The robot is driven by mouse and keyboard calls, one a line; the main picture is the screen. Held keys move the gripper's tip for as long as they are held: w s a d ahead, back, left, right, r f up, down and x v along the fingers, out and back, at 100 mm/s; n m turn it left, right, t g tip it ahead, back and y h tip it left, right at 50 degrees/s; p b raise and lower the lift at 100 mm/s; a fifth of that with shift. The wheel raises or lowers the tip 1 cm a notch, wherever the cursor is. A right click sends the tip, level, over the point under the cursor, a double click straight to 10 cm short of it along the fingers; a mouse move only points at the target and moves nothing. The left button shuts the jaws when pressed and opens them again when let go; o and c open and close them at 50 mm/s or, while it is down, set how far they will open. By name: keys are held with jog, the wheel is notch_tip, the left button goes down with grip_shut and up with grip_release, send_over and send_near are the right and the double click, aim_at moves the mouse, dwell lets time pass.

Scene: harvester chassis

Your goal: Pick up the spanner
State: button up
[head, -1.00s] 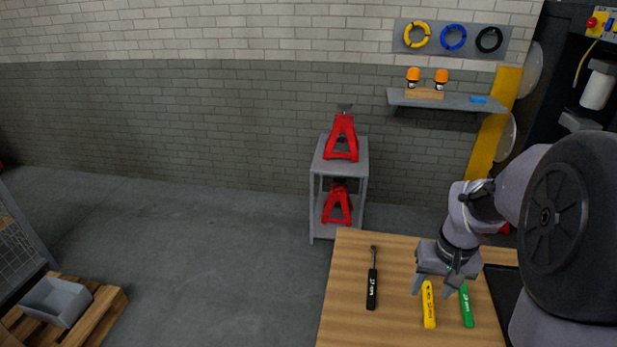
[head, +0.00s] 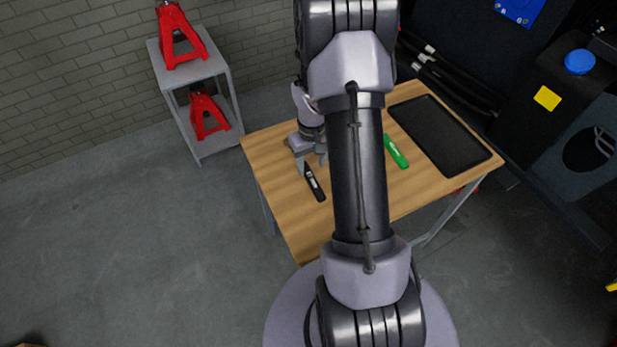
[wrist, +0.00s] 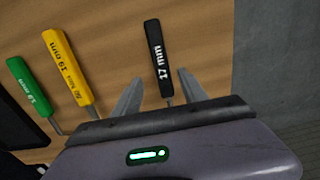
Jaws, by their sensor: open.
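Three spanners lie on the wooden table. The black spanner's metal end is hidden under the gripper body. I cannot tell the height gap.
The table (head: 280,185) has a black tray (head: 440,135) at its right. A grey shelf stand (head: 190,85) with red jack stands is beyond its left corner. Dark machinery stands behind the tray.

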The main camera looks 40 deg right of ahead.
aim_at(310, 176)
jog(key=f+b, duration=0.1)
jog(key=f, duration=0.1)
jog(key=f+b, duration=0.1)
jog(key=f, duration=0.2)
jog(key=shift+a, duration=0.2)
jog(key=shift+r, duration=0.2)
grip_shut()
dwell(0.8)
